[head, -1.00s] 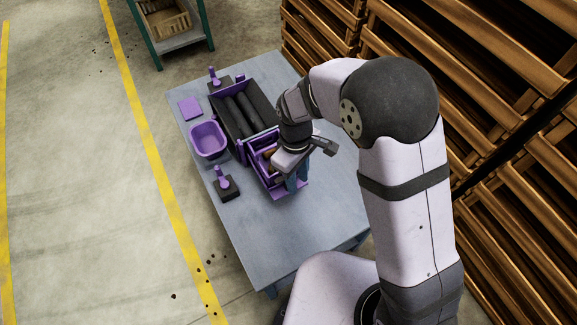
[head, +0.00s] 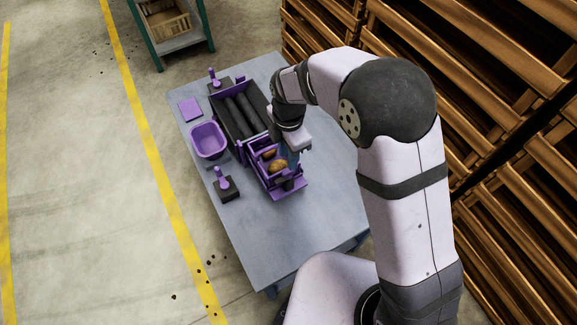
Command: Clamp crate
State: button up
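A small purple crate (head: 262,178) stands on the table at the lower end of the grader, with brownish-yellow potatoes (head: 278,166) inside. A dark piece (head: 287,183) shows at the crate's near end, by a flat purple plate (head: 291,193); I cannot tell whether it is a clamp or whether it presses on the crate. My gripper (head: 293,158) is over the crate's far right side, pointing down.
The dark grader bed (head: 238,111) with rollers adjoins the crate. A purple tub (head: 208,141), a purple pad (head: 190,109) and two purple-handled levers (head: 222,181) (head: 213,78) stand nearby. The table's near part (head: 290,230) is clear. Wooden racks (head: 510,100) rise at right.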

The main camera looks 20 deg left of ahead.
aim_at(288, 171)
jog(key=shift+f+p, duration=0.6)
jog(key=shift+f, duration=2.85)
grip_shut()
